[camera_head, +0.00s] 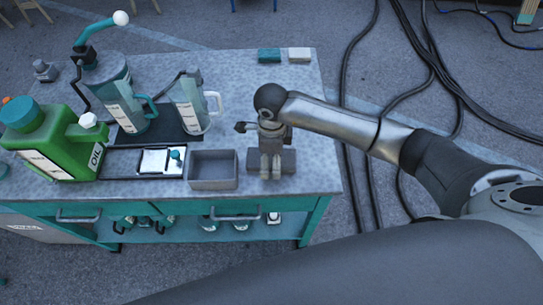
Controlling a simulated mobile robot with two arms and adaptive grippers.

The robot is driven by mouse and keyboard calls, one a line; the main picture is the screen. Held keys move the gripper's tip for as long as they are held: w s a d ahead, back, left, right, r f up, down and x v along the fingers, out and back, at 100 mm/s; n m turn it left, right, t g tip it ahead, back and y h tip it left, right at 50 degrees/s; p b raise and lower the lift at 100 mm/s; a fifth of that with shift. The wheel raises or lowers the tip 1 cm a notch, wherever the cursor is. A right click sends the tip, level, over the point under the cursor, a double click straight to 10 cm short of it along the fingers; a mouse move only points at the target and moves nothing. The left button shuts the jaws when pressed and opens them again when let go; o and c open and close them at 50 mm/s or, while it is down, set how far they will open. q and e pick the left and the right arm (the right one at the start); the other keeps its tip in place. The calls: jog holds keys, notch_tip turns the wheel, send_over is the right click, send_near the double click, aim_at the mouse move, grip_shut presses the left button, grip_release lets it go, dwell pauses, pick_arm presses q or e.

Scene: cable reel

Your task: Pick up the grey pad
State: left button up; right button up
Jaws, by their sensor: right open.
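My right gripper (271,168) comes in from the right and points down at the front right of the workbench. It is open. A dark grey block-shaped pad (288,161) lies at the gripper's fingers and shows on both sides of them. The fingers hide its middle, and I cannot tell whether they touch it. A pale grey-white pad (299,54) lies at the bench's back right edge, beside a teal pad (269,55). My left gripper is not in view.
The speckled workbench (240,105) also holds an open grey box (213,184) just left of the gripper, a green oil can (48,143), and two jugs (122,95) (190,95) on a dark tray. Black cables (437,65) lie on the floor. The bench's back middle is clear.

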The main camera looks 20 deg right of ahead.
jog(key=c, duration=1.1)
jog(key=shift+r, duration=0.15)
